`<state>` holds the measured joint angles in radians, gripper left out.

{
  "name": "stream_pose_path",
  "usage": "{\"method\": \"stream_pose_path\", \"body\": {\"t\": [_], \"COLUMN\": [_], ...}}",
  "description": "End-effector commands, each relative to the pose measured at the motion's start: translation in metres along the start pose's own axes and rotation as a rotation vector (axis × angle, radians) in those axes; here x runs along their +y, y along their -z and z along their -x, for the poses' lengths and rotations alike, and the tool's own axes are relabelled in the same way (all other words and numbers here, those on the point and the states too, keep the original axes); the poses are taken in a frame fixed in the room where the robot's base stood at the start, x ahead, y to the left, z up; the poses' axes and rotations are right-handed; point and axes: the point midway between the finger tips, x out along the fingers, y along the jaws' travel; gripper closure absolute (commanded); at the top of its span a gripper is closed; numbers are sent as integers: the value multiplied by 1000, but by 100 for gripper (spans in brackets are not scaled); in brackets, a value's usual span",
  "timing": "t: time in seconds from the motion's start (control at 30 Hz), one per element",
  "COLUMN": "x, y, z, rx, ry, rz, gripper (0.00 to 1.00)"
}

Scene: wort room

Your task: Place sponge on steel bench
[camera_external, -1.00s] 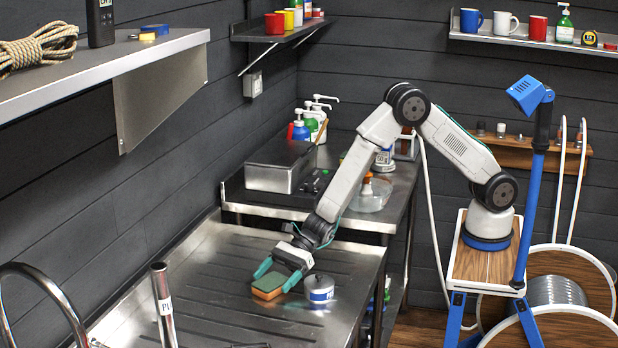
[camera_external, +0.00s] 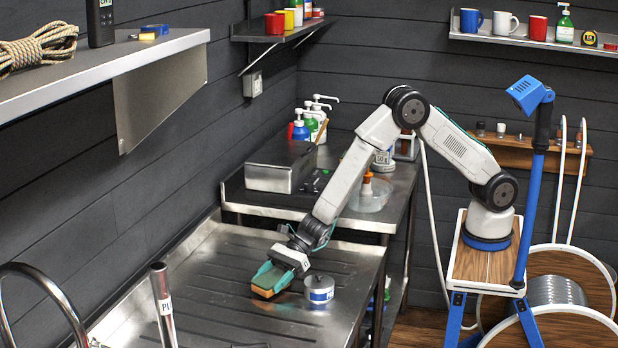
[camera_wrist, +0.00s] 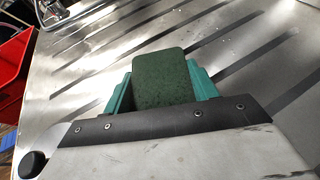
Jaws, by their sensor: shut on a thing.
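The sponge (camera_external: 263,292), orange-brown below with a dark green top, is between the teal fingers of my gripper (camera_external: 269,278) in the external view. In the wrist view the green face of the sponge (camera_wrist: 162,80) shows between both fingers, which press on its sides. My gripper is shut on it. The sponge is at or just above the grooved steel drainboard (camera_external: 220,290); I cannot tell whether it touches. The steel bench (camera_external: 340,222) stands behind the drainboard, against the wall.
A small labelled tin (camera_external: 319,290) stands just right of my gripper. The bench's front strip looks clear. A faucet (camera_external: 45,285) and an upright steel tube (camera_external: 163,305) are at front left.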

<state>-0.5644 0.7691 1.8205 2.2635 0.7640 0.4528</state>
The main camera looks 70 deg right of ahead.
Motion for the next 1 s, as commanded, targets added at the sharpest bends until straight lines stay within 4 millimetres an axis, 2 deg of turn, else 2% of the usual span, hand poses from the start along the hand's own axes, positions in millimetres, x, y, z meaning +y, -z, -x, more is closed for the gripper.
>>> {"method": "stream_pose_path", "body": {"t": [0.2, 0.4, 0.57, 0.67, 0.77, 0.83, 1.0], "x": [0, 0, -2, -15, -41, -66, -125], "y": [-42, -73, -84, -88, -93, -97, -101], "z": [17, 30, 37, 49, 75, 102, 186], "rx": [-5, -3, -2, -1, -3, -4, -4], "ry": [2, 2, 7, 36, 103, 169, 355], "rz": [4, 2, -1, -14, -41, -68, -144], "gripper": [66, 66, 66, 66, 66, 66, 66]}}
